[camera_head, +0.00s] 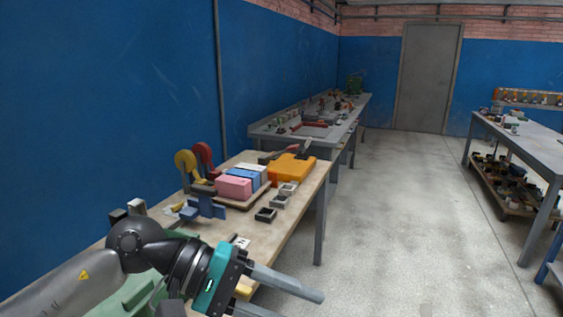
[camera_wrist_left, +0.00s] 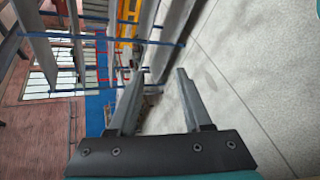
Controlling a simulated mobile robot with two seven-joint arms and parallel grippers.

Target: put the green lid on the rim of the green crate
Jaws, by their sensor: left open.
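A green object (camera_head: 135,293) lies on the near end of the bench in the head view, mostly hidden behind my left arm. I cannot tell whether it is the green crate, the green lid or both. My left gripper (camera_head: 298,303) is open and empty, out past the bench's front edge and to the right of the green object. In the left wrist view its two fingers (camera_wrist_left: 160,76) stand apart with only floor and distant furniture beyond them. My right gripper is not in view.
The bench (camera_head: 285,232) also holds pink (camera_head: 233,187) and blue (camera_head: 243,173) boxes, an orange case (camera_head: 291,167), small dark trays (camera_head: 265,215) and red and yellow-handled tools. A blue wall runs behind it. Open floor (camera_head: 400,220) lies to the right.

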